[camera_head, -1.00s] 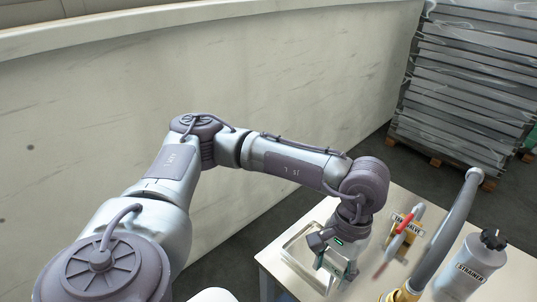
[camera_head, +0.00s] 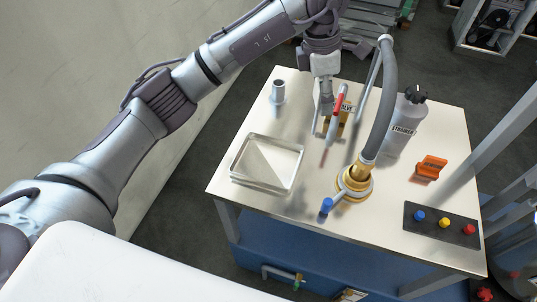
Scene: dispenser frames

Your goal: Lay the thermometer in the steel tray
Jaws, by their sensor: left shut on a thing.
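The thermometer (camera_head: 340,98), which I take to be the slim red and pale stick, stands tilted in front of the yellow valve block (camera_head: 345,117). My left gripper (camera_head: 325,112) points down from above and is shut at the stick's left side. Its fingers partly overlap the stick, so the exact contact is hard to see. The steel tray (camera_head: 246,183) is a shallow, square, shiny tray on the table, left of and nearer than the gripper. It looks empty. My right gripper is out of view.
A grey hose (camera_head: 382,112) rises from a brass fitting (camera_head: 354,184) right of the gripper. A small metal cylinder (camera_head: 278,93) stands behind the tray.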

